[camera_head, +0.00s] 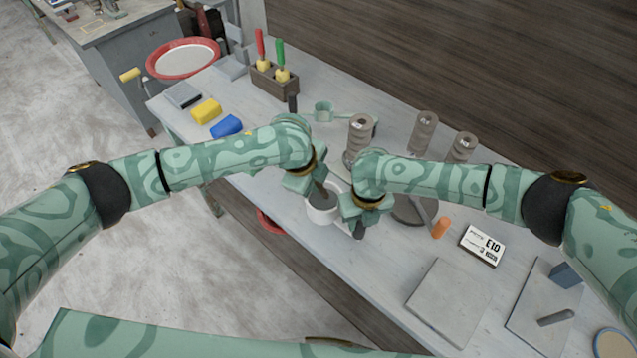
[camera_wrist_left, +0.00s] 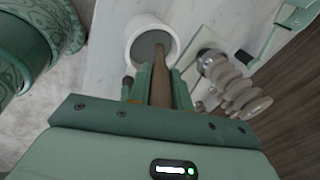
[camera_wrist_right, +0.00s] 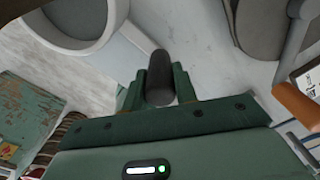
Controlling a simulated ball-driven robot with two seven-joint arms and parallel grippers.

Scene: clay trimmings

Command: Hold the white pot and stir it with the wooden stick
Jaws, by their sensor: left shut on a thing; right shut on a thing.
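The white pot (camera_head: 315,217) stands near the front edge of the table, with grey content inside. It also shows in the left wrist view (camera_wrist_left: 134,38) and in part in the right wrist view (camera_wrist_right: 118,14). My left gripper (camera_head: 317,188) is shut on the wooden stick (camera_wrist_left: 162,78), above the pot. The stick's lower end reaches over or into the grey content; its depth is unclear. My right gripper (camera_head: 359,224) is shut on the pot's dark handle (camera_wrist_right: 158,78), to the right of the pot.
Grey stacked coil-like pieces (camera_head: 421,133) stand behind my right arm. An orange cylinder (camera_head: 441,227) and a price sign (camera_head: 482,245) are to the right. Grey boards (camera_head: 447,300) lie at the front right. A wooden tool holder (camera_head: 273,84), yellow block (camera_head: 206,111) and blue block (camera_head: 227,126) are at the left.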

